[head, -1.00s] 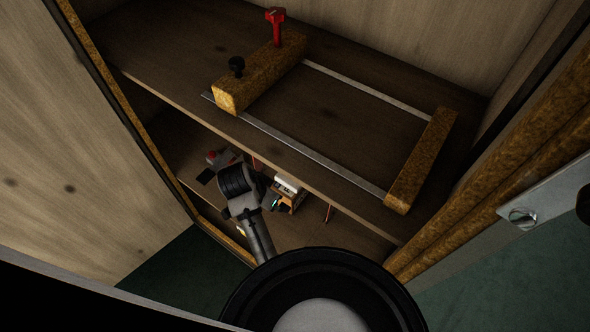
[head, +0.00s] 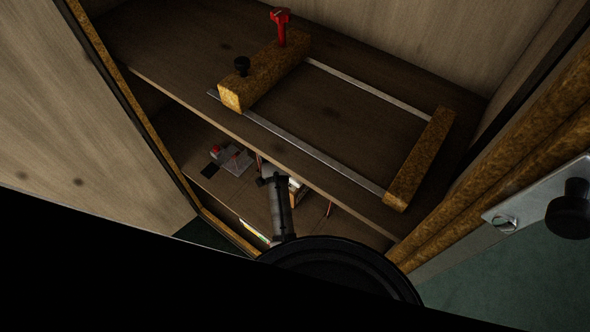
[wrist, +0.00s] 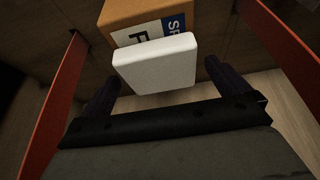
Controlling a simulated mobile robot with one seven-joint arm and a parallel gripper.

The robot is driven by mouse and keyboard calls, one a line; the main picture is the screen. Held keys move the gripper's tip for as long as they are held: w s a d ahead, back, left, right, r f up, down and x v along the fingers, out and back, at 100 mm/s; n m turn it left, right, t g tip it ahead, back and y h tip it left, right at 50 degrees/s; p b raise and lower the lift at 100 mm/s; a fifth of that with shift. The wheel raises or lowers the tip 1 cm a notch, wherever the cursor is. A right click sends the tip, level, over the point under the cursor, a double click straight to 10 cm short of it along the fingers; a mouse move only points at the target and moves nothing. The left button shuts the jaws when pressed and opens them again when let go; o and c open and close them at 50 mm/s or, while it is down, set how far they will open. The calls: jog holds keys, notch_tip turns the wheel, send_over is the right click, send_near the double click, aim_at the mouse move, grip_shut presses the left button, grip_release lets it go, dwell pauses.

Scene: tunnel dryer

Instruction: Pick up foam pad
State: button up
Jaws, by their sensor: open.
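The foam pad (wrist: 156,63) is a white, rounded square block in the wrist view. It is in front of a brown box (wrist: 143,12) with a printed label; whether they touch I cannot tell. My gripper (wrist: 160,80) is open, with one dark finger to the left of the pad and the other to its right. The pad's near part lies between or just beyond the fingertips, with nothing gripped. In the head view, my arm reaches into the lower shelf, and the gripper and most of the pad are hidden behind the upper shelf edge and my arm.
The upper shelf (head: 190,78) holds a wooden clamp-like frame (head: 262,75) with metal bars and a red knob. On the lower shelf, a grey object (head: 236,160) with red parts sits left of my arm. Reddish strips (wrist: 66,90) flank my gripper in the wrist view.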

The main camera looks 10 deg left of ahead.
jog(key=c, duration=1)
jog(key=shift+r, duration=0.1)
